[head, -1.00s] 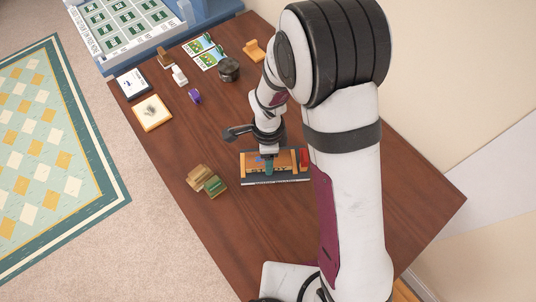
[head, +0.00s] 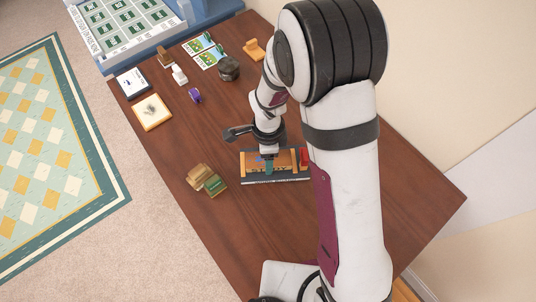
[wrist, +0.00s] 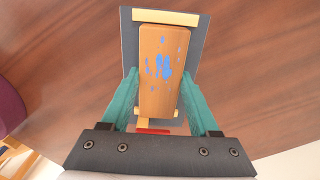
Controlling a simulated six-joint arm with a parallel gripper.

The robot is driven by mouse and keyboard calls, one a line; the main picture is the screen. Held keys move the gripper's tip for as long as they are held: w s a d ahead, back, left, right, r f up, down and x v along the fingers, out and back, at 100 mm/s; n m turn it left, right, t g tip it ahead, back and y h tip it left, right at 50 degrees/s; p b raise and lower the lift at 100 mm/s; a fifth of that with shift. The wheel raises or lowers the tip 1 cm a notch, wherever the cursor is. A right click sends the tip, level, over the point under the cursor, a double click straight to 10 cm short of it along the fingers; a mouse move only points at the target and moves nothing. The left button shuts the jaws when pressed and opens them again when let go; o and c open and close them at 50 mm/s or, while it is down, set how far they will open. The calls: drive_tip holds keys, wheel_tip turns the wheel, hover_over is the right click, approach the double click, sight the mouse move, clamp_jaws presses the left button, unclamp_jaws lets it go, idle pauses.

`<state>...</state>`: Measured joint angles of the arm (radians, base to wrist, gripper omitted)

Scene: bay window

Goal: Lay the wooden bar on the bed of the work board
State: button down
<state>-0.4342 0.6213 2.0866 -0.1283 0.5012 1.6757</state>
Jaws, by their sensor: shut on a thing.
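The wooden bar (wrist: 163,75) is orange-brown with blue paint marks. In the wrist view it lies lengthwise between the green fingers of my gripper (wrist: 160,105), which is shut on its sides. The dark grey work board (wrist: 129,42) is directly beneath, with a pale strip (wrist: 165,17) across its far end and another pale piece near the close end. The bar lines up closely with the board. I cannot tell whether it touches the bed. In the head view my gripper (head: 268,165) is low over the work board (head: 262,182), partly hiding the bar.
A red part (head: 304,157) is at the board's right end. Tan and green blocks (head: 207,180) stand left of the board. A purple ring (head: 194,95), a dark round pot (head: 228,68), cards and a framed tile (head: 152,112) lie farther back. The table's front is clear.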

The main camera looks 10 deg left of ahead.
drive_tip(key=shift+f, duration=0.1)
drive_tip(key=shift+c, duration=0.3)
unclamp_jaws()
drive_tip(key=shift+r, duration=3.55)
